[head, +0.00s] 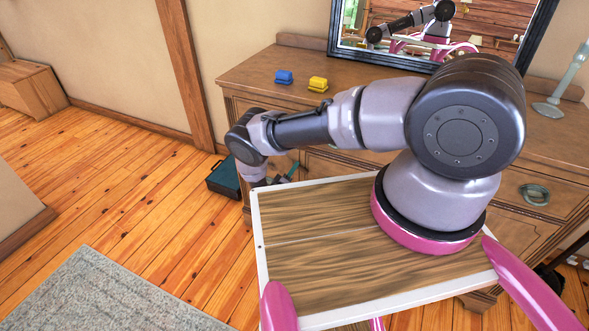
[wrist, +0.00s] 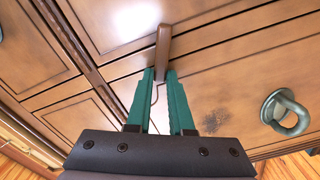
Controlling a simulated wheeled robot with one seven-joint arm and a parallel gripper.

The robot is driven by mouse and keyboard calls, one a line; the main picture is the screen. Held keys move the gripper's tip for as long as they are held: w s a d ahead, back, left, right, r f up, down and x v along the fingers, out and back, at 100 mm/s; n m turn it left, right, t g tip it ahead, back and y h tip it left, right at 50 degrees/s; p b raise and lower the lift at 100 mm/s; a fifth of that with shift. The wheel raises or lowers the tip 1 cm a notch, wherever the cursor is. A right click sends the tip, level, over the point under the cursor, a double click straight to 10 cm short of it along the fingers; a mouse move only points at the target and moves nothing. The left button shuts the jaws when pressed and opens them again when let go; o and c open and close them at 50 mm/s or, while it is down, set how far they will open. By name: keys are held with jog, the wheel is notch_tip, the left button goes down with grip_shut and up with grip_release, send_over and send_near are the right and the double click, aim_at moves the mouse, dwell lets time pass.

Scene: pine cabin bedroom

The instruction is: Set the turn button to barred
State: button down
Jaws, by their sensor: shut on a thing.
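The turn button (wrist: 163,42) is a brown wooden bar on the front of the wooden dresser (wrist: 225,60). In the wrist view it stands nearly upright in the picture and appears to cross the dark seams between the panels. My gripper (wrist: 160,74) has two teal fingers, shut on the lower end of the turn button. In the head view my gripper (head: 290,173) is low at the dresser front, partly hidden behind my arm and tray, and the turn button cannot be made out there.
A blue object (head: 283,77) and a yellow one (head: 318,83) sit on the dresser top, before a mirror (head: 400,45). A metal ring pull (wrist: 286,113) is right of my gripper. A dark teal box (head: 223,178) is on the floor. The floor at left is open, with a grey rug (head: 95,295).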

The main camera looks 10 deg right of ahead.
jog(key=shift+a+f+n, duration=0.1)
jog(key=shift+f+n, duration=0.15)
jog(key=shift+n, duration=0.8)
jog(key=shift+a+f+n, duration=0.1)
jog(key=shift+f+n, duration=0.15)
jog(key=shift+n, duration=0.8)
jog(key=c, duration=0.8)
grip_release()
jog(key=v, duration=1)
jog(key=shift+s+a, duration=0.15)
jog(key=shift+s, duration=0.15)
